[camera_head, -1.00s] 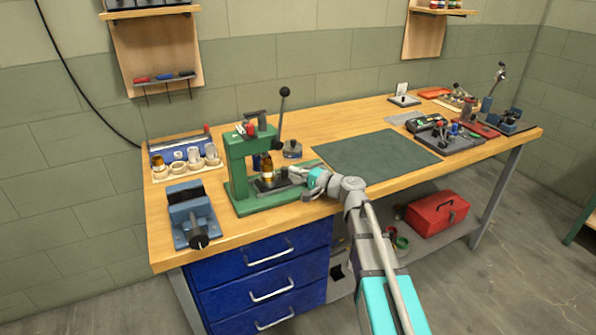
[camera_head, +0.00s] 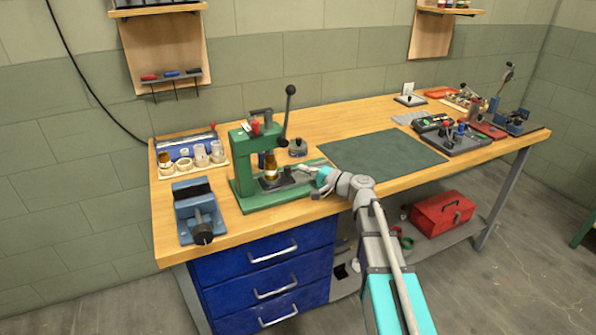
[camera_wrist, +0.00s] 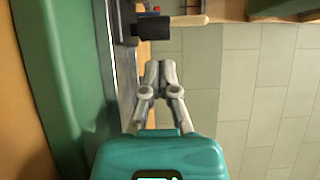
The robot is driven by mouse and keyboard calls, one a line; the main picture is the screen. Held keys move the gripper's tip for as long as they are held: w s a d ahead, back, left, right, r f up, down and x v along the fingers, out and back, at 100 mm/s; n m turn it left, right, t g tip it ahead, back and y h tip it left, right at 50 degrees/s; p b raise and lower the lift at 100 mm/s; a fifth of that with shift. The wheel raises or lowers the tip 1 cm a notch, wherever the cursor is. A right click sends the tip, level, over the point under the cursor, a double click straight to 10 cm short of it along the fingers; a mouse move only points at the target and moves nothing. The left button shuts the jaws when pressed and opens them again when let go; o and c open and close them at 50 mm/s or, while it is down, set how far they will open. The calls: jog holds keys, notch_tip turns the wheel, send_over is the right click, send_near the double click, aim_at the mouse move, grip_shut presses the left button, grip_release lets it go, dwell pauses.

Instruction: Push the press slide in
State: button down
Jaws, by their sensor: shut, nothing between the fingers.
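The green press (camera_head: 240,163) stands near the front edge of the bench at left, its black-knobbed lever up. Its dark slide (camera_head: 288,183) lies low on the green base, and a brass-coloured piece (camera_head: 270,163) stands over it under the press head. My gripper (camera_head: 303,169) is at the right end of the slide, fingers together and empty. In the wrist view my gripper (camera_wrist: 158,68) is shut beside the grey slide surface, with the green press body at left. A black and tan piece (camera_wrist: 170,27) stands ahead of the fingertips. I cannot tell whether the fingers touch the slide.
A blue vise (camera_head: 197,212) stands left of the press. A rack of small cups (camera_head: 190,157) is behind the vise. A dark round item (camera_head: 298,147) sits behind the slide. The green mat (camera_head: 382,160) to the right is clear.

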jog(key=v, duration=0.3)
jog(key=w+v, duration=0.1)
jog(key=v, duration=0.7)
jog(key=shift+d, duration=0.6)
